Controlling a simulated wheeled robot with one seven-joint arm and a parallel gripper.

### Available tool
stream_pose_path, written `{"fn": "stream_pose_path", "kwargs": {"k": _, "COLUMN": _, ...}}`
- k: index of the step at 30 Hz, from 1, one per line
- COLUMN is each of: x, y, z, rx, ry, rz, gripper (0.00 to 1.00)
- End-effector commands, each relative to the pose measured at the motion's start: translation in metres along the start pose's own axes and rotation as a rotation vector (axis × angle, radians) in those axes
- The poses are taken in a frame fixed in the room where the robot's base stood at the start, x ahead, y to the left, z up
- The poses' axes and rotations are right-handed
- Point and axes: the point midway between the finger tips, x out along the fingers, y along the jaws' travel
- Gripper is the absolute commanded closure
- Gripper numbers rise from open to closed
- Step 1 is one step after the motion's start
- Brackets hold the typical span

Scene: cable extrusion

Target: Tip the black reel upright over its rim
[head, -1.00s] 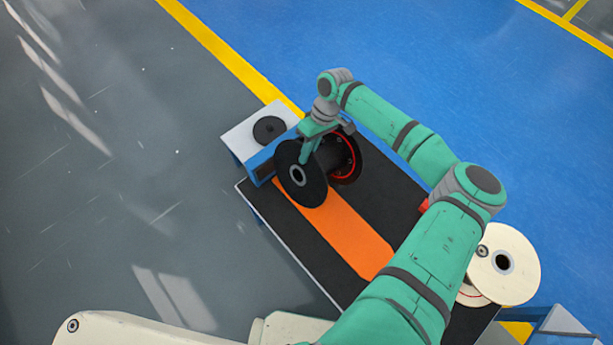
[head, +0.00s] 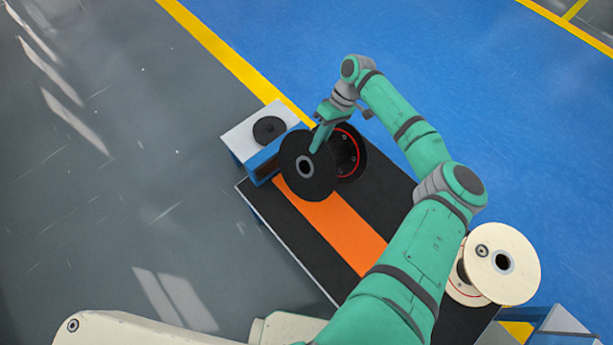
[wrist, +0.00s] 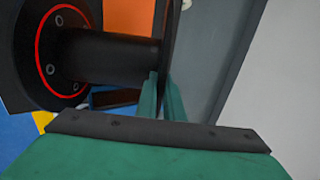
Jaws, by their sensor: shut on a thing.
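The black reel (head: 304,170) is at the far left end of the dark table top, its axle tilted. Its near flange faces up toward the head camera; the other flange (head: 352,150), with a red ring, shows behind it to the right. My gripper (head: 318,143) is shut on the rim of the near flange. In the wrist view the fingers (wrist: 162,95) pinch the thin flange edge-on. The reel's core (wrist: 110,57) and the red-ringed flange (wrist: 60,50) show to the left there. Where the reel touches the table is hidden.
An orange strip (head: 340,228) runs along the table (head: 290,235). A cream reel (head: 502,262) stands at the near right end. A blue and white block with a black disc (head: 269,129) sits close to the black reel. The table's middle is clear.

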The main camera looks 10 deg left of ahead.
Motion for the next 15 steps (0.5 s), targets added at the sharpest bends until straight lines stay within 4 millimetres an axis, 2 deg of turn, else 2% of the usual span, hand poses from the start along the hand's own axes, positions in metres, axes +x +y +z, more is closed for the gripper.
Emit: {"fn": "stream_pose_path", "kwargs": {"k": 15, "x": -0.021, "y": 0.027, "z": 0.000, "rx": 0.002, "ry": 0.002, "rz": -0.115, "gripper": 1.00}}
